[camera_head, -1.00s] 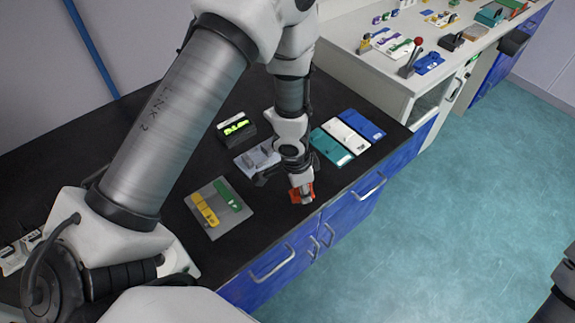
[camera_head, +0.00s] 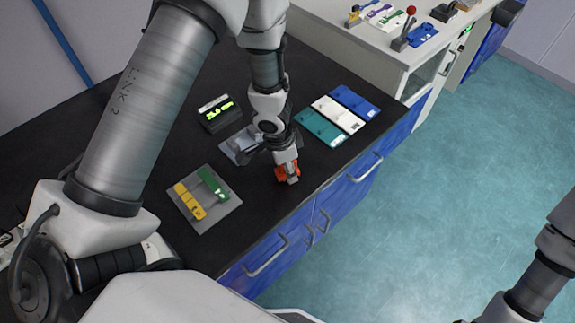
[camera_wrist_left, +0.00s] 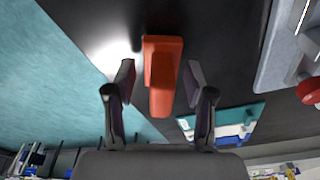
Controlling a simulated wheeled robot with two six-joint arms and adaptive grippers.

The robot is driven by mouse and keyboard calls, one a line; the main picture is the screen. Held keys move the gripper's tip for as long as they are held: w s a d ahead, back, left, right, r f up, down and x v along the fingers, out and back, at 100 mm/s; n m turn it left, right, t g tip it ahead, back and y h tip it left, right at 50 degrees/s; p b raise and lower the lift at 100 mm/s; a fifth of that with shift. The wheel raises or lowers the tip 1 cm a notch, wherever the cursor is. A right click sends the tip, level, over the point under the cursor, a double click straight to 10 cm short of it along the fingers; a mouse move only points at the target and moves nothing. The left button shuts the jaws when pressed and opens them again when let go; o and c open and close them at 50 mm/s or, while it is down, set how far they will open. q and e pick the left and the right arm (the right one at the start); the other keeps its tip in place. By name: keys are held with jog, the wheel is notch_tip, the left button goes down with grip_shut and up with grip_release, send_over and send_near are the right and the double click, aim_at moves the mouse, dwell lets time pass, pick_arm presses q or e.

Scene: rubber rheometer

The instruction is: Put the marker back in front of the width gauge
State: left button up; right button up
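The orange-red marker (camera_head: 281,173) lies on the black bench top near its front edge; in the left wrist view the marker (camera_wrist_left: 163,72) is a stepped block lying between the fingers. My left gripper (camera_wrist_left: 160,85) is open, with a gap between each finger and the marker. In the head view my left gripper (camera_head: 290,175) points down over the marker and partly hides it. The width gauge (camera_head: 238,143) is the grey device behind the gripper, partly hidden by it. Its grey body (camera_wrist_left: 283,50) and a red knob show at the right of the wrist view. My right gripper is out of view.
A black box with a lit green display (camera_head: 217,113) stands behind the gauge. A grey plate (camera_head: 217,213) with yellow and green pieces lies to the left. Teal, white and blue plates (camera_head: 352,102) lie to the right. The bench's front edge is close to the marker.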

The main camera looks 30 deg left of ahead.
aim_at(236, 239)
pick_arm(q)
jog(key=shift+w, duration=0.1)
jog(key=r+p, duration=0.3)
jog(key=r, duration=0.1)
jog(key=s+r+p, duration=0.1)
jog(key=r+p, duration=0.2)
jog(key=r, duration=0.1)
jog(key=a+r+p, duration=0.1)
jog(key=r+p, duration=0.2)
jog(key=r, duration=0.1)
jog(key=shift+s+a+r+p, duration=0.1)
jog(key=shift+s+r+p, duration=0.1)
jog(key=shift+s+p, duration=0.15)
jog(key=shift+f, duration=0.1)
